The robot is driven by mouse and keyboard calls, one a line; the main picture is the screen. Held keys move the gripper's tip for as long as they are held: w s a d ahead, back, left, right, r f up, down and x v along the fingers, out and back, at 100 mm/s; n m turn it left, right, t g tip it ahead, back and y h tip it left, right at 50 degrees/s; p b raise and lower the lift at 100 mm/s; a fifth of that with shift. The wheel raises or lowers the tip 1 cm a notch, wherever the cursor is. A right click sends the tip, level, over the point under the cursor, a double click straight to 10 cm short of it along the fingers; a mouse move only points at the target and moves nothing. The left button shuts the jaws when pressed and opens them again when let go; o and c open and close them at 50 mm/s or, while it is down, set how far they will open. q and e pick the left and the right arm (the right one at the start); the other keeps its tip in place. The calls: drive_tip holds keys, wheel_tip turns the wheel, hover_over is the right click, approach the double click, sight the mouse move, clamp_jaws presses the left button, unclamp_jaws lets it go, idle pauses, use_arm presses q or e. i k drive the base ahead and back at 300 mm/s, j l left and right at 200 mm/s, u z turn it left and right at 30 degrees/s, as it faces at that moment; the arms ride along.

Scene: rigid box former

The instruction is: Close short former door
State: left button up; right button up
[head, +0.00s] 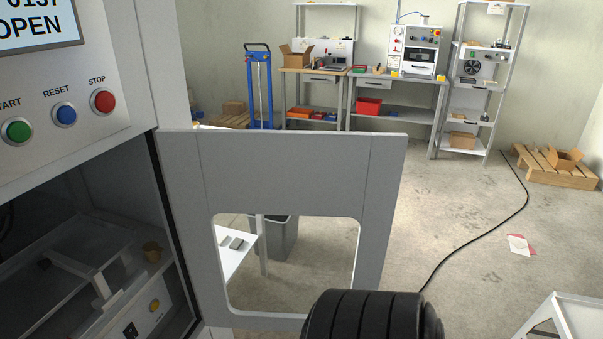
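The short former door (280,172) is a light grey panel with a large rectangular window cut-out. It stands swung open, out to the right from the former's front. The former (110,150) fills the left side, with its dark inside exposed behind the doorway. Its display (38,28) reads OPEN. A black ribbed cylindrical part of my arm shows at the bottom centre, in front of the door's lower right corner. From this view I cannot tell whether it touches the door. Neither gripper shows.
Green (16,131), blue (64,113) and red (103,101) buttons sit above the doorway. A grey bin (283,240) and white table (236,252) show through the window. A black cable (500,225) crosses the floor at right. A white-framed stand (570,318) is at lower right.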

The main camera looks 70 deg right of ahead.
sight(357, 176)
drive_tip(key=k+l+u, duration=0.15)
drive_tip(key=l, duration=0.3)
drive_tip(key=l+u, duration=0.1)
drive_tip(key=l, duration=0.35)
drive_tip(key=k+l+u, duration=0.15)
drive_tip(key=l, duration=0.3)
drive_tip(key=k+l+u, duration=0.1)
drive_tip(key=l, duration=0.3)
drive_tip(key=k+l+u, duration=0.15)
drive_tip(key=l, duration=0.25)
drive_tip(key=k+l+u, duration=0.1)
drive_tip(key=l, duration=0.3)
drive_tip(key=k+l+u, duration=0.15)
drive_tip(key=k+l, duration=0.15)
drive_tip(key=l+u, duration=0.15)
drive_tip(key=l, duration=0.7)
